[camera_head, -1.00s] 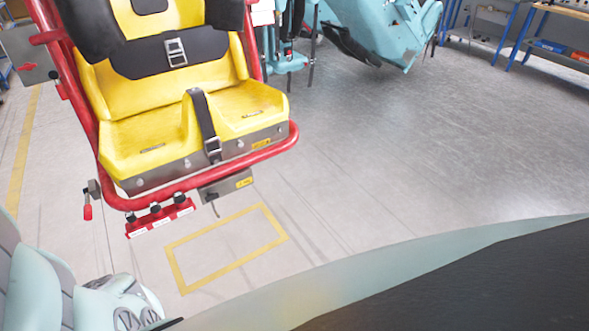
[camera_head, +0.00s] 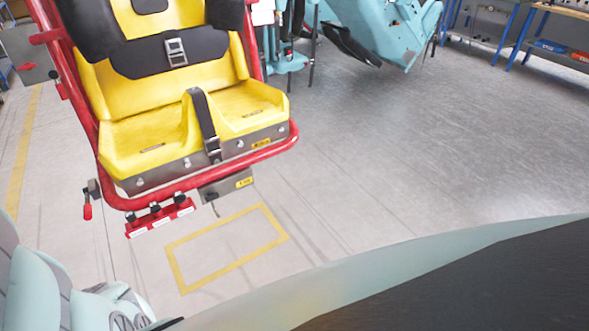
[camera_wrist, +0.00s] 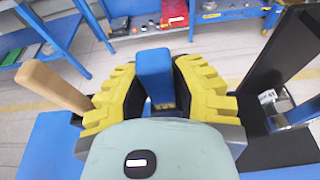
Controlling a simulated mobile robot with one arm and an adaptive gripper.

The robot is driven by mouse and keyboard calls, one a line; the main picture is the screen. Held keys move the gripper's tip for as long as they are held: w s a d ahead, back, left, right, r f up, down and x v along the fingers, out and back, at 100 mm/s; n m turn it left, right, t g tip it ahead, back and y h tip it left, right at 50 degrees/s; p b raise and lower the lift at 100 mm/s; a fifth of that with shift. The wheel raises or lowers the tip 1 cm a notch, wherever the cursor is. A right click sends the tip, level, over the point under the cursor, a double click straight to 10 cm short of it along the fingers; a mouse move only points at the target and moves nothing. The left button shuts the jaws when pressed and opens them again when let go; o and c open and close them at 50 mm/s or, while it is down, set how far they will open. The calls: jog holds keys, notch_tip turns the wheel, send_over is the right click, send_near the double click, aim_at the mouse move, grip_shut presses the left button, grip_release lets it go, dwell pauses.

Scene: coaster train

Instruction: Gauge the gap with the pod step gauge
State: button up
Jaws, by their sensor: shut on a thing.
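My gripper (camera_wrist: 157,92) shows in the wrist view with its yellow ridged fingers shut on an upright blue block (camera_wrist: 155,72). The block's lower part is hidden behind my wrist, and I cannot tell whether it is the pod step gauge. In the head view, the pod (camera_head: 150,125) has a yellow double seat in a red tube frame. A red bar with black knobs (camera_head: 160,218) hangs under its front edge.
A tan upright piece (camera_wrist: 55,87) stands left of my gripper; a black panel (camera_wrist: 285,62) rises at right. In the head view, a yellow floor rectangle (camera_head: 228,247) lies before the pod. A teal machine (camera_head: 375,30) and blue-legged bench (camera_head: 545,40) stand behind. The right floor is clear.

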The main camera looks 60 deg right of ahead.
grip_shut()
notch_tip(320, 180, up, 8)
jog(key=p, duration=0.6)
jog(key=shift+r+p, duration=0.85)
jog(key=shift+r, duration=0.2)
jog(key=shift+d, duration=0.1)
dwell(0.6)
